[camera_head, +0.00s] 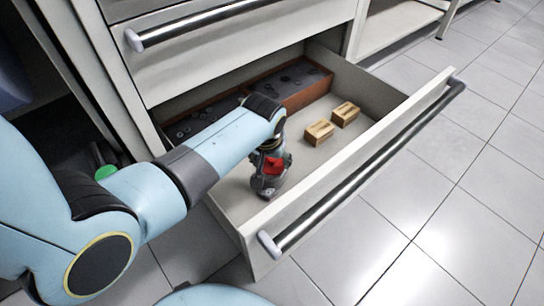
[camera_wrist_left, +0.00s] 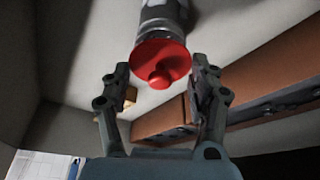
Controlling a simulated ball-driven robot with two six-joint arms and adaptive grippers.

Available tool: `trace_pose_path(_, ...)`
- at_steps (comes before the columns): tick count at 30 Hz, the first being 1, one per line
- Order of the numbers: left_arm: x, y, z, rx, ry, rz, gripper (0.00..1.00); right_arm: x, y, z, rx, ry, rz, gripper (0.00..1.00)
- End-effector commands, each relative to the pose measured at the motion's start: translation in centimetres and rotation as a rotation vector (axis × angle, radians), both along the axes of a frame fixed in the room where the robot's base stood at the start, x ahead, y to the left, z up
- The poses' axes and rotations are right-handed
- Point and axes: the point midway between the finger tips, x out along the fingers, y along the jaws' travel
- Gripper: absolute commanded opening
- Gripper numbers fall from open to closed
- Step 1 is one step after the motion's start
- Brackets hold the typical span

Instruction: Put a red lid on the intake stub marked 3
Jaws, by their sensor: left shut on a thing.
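A red lid with a round knob (camera_wrist_left: 160,62) shows between the fingers of my left gripper (camera_wrist_left: 160,84) in the wrist view. In the head view the red lid (camera_head: 272,165) is at my left gripper (camera_head: 269,178), inside the open drawer near its front left corner. The left gripper is shut on the red lid. A grey cylinder (camera_wrist_left: 162,12) is right behind the lid in the wrist view; I cannot tell whether they are joined. The intake stub marked 3 is not seen. My right gripper is not in view.
The open drawer (camera_head: 310,180) holds two small tan boxes (camera_head: 319,132) (camera_head: 345,113) and brown trays (camera_head: 304,94) with dark round parts along the back. Its front wall with a long bar handle (camera_head: 375,165) bounds the room. A shut drawer (camera_head: 215,60) is above. Tiled floor lies right.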

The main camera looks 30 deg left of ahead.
Motion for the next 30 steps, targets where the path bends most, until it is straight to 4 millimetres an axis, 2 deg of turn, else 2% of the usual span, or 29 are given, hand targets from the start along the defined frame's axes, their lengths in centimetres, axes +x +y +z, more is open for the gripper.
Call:
trace_pose_path(17, 0.0, 0.0, -0.2, 0.000, -0.001, 0.000, 0.43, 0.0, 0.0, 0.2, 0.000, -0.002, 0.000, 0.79)
trace_pose_path(30, 0.0, 0.0, -1.1, 0.000, 0.000, 0.000, 0.43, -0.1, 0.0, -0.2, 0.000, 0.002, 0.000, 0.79)
